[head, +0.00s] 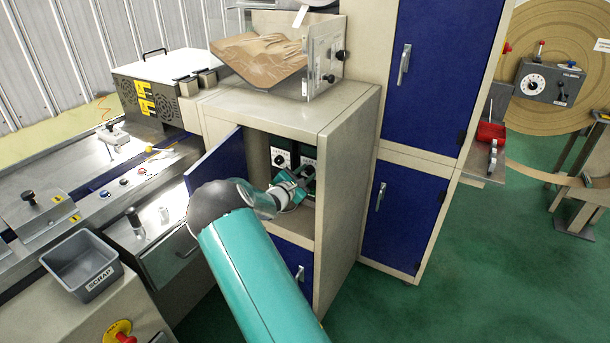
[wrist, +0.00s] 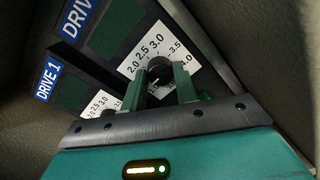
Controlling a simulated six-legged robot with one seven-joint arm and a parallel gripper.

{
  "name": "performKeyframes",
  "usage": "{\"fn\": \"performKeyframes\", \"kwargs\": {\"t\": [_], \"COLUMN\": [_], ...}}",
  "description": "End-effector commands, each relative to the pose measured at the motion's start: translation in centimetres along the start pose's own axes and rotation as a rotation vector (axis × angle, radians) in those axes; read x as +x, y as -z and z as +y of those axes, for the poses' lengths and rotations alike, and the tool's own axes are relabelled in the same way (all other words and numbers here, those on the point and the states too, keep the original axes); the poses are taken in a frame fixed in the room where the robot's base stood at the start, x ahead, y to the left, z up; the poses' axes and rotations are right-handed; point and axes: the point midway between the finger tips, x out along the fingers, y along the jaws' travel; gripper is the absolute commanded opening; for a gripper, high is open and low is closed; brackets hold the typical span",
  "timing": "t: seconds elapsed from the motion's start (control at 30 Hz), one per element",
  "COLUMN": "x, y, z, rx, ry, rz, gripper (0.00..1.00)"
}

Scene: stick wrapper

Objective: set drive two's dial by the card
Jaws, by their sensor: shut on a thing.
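In the wrist view my gripper (wrist: 161,82) is shut on a black round dial knob (wrist: 159,69), one green finger on each side. The knob sits on a white scale (wrist: 150,50) showing 2.0, 2.5, 3.0, 3.5 and 4.0; its setting is not clear. The blue label above it (wrist: 78,15) reads "DRIVE", its number cut off. Drive 1's label (wrist: 48,82) is at left, its scale (wrist: 101,104) partly hidden by my gripper. In the head view my gripper (head: 301,178) reaches into the open cabinet, near two white dial faces (head: 280,158). I cannot identify the card.
The cabinet's blue door (head: 218,163) stands open left of my gripper. The cabinet's side wall (head: 345,170) is close on the right. A grey scrap bin (head: 82,266) sits on the machine at lower left. Green floor (head: 450,270) is clear at right.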

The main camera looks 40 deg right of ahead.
Motion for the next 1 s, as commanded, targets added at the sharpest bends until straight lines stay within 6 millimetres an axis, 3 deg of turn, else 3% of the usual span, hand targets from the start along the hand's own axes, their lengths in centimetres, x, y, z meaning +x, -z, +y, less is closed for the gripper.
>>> {"fn": "performKeyframes", "kwargs": {"t": [0.6,1.0], "x": [-0.05,-0.07], "y": [0.0,0.04], "z": [-0.08,-0.15], "rx": [0.576,0.829], "ry": [0.004,0.005], "rz": [0.035,0.05], "gripper": [0.07,0.07]}}
